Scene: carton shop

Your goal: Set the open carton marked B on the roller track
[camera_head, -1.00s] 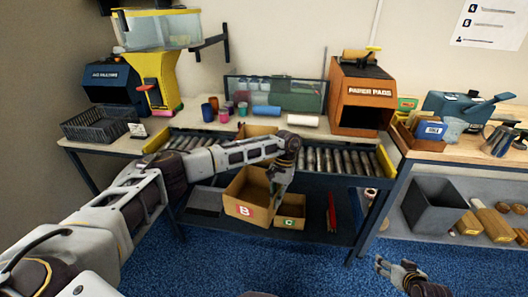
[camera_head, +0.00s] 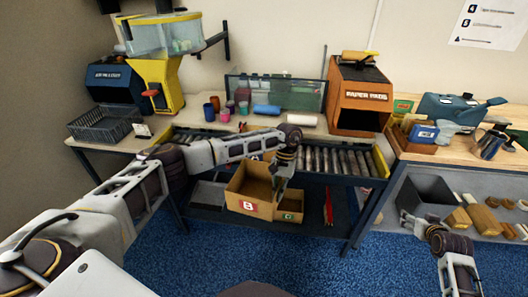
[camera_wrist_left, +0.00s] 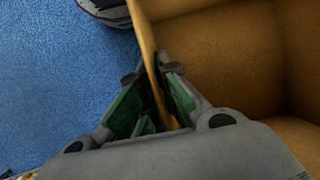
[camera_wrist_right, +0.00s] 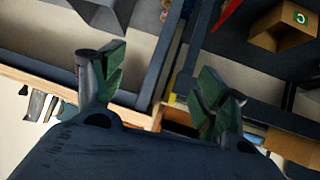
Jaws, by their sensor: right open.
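The open carton marked B (camera_head: 247,195) stands at the lower shelf, in front of the roller track (camera_head: 345,160), its top open. My left gripper (camera_head: 279,178) reaches down to its right side. In the left wrist view my left gripper (camera_wrist_left: 151,78) has one finger on each side of the carton's wall (camera_wrist_left: 148,40), closed on it. Whether the carton's base touches the shelf is unclear. My right gripper (camera_head: 418,222) is open and empty, low at the right in front of the other bench; it also shows in its wrist view (camera_wrist_right: 158,75).
A smaller carton marked C (camera_head: 290,207) stands right beside carton B. A grey bin (camera_head: 427,193) is near my right gripper.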

